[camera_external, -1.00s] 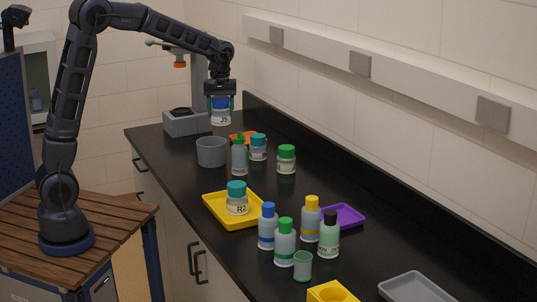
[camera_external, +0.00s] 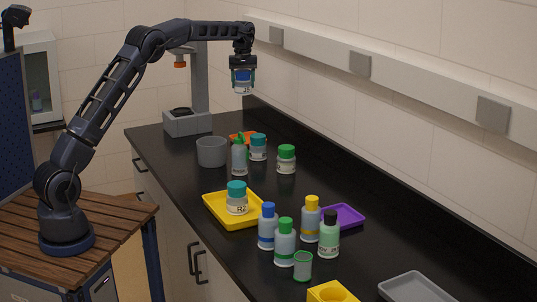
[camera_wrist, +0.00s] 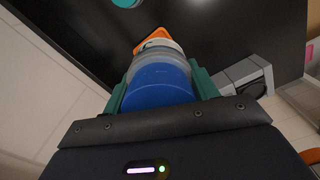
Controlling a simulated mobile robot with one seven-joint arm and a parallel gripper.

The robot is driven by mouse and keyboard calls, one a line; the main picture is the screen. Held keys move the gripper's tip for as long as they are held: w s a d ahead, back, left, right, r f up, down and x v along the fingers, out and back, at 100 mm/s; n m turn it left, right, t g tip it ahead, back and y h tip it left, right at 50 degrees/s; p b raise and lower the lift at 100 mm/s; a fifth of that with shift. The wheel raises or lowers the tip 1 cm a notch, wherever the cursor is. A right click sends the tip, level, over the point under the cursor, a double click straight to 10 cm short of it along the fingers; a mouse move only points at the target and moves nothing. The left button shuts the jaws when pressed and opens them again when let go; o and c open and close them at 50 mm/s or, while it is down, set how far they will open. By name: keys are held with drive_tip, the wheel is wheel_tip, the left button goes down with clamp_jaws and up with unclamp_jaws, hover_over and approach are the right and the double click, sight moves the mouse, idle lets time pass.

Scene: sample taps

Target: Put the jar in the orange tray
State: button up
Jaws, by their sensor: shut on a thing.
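My gripper (camera_external: 243,82) is shut on a jar (camera_external: 242,87) with a blue lid and a pale label, held upright well above the far end of the bench. In the wrist view the jar's blue lid (camera_wrist: 157,84) fills the space between the green fingers. The orange tray (camera_external: 236,137) lies on the bench below, mostly hidden behind bottles in the outside view. In the wrist view part of the orange tray (camera_wrist: 151,36) shows just past the jar, which hides the rest.
A teal-lidded jar (camera_external: 258,147), a green-topped bottle (camera_external: 239,156) and a grey cup (camera_external: 211,152) stand close to the orange tray. A grey stand (camera_external: 188,122) is behind on the left. A yellow tray (camera_external: 222,211) holds another teal-lidded jar.

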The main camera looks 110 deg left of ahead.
drive_tip(key=s+a+f, duration=0.1)
drive_tip(key=s+a, duration=0.2)
drive_tip(key=a, duration=0.3)
wheel_tip(320, 180, down, 20)
drive_tip(key=shift+d+r, duration=0.1)
drive_tip(key=shift+d, duration=0.05)
idle(0.3)
drive_tip(key=shift+f, duration=0.4)
drive_tip(key=o, duration=1.1)
drive_tip(key=shift+c, duration=0.2)
wheel_tip(320, 180, up, 13)
drive_tip(key=shift+f, duration=0.15)
